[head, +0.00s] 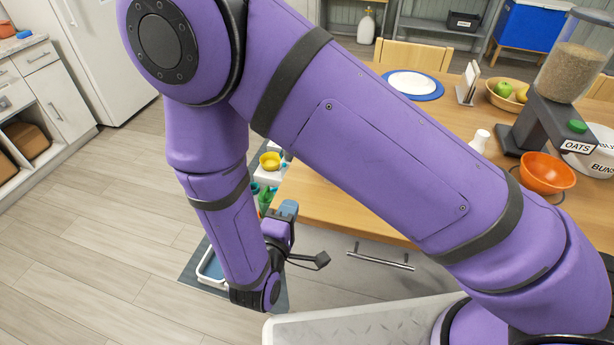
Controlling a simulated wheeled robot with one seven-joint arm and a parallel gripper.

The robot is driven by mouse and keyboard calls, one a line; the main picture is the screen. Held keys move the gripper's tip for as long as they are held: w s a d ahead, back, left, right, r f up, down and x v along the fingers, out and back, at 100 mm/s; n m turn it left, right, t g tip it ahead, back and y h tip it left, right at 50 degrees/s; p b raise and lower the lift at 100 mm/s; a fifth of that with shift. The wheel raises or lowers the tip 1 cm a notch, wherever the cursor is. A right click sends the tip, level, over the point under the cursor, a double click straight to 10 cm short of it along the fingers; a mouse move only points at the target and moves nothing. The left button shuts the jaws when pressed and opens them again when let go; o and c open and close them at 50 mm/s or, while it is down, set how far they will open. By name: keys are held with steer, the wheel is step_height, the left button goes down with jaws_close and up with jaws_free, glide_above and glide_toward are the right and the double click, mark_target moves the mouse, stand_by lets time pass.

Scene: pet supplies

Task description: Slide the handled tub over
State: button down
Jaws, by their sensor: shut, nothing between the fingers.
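I cannot tell for certain which thing is the handled tub. A pale blue tub with a white rim (206,268) is partly visible on a dark mat on the floor, mostly hidden behind my forearm; no handle shows on it. My gripper (288,209) is at the end of my purple arm, beside the table's left front corner. It is shut and seems to hold nothing. It is small in view and its fingertips are hard to make out. I cannot see it touching the tub.
The wooden table (330,205) fills the right side, with a drawer handle (380,257) below. A yellow cup-like thing (270,161) and small coloured items stand behind my wrist. An orange bowl (547,173) and oats dispenser (560,110) stand on the table. The floor at left is clear.

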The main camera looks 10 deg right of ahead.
steer(key=x, duration=1)
steer(key=shift+w+d, duration=0.15)
steer(key=shift+d, duration=0.45)
steer(key=shift+w+d, duration=0.15)
steer(key=shift+d, duration=0.45)
steer(key=shift+w+d, duration=0.25)
steer(key=shift+d, duration=0.4)
steer(key=d, duration=0.1)
steer(key=w+d, duration=0.1)
steer(key=d, duration=0.1)
steer(key=shift+w+d, duration=0.25)
steer(key=shift+d, duration=0.05)
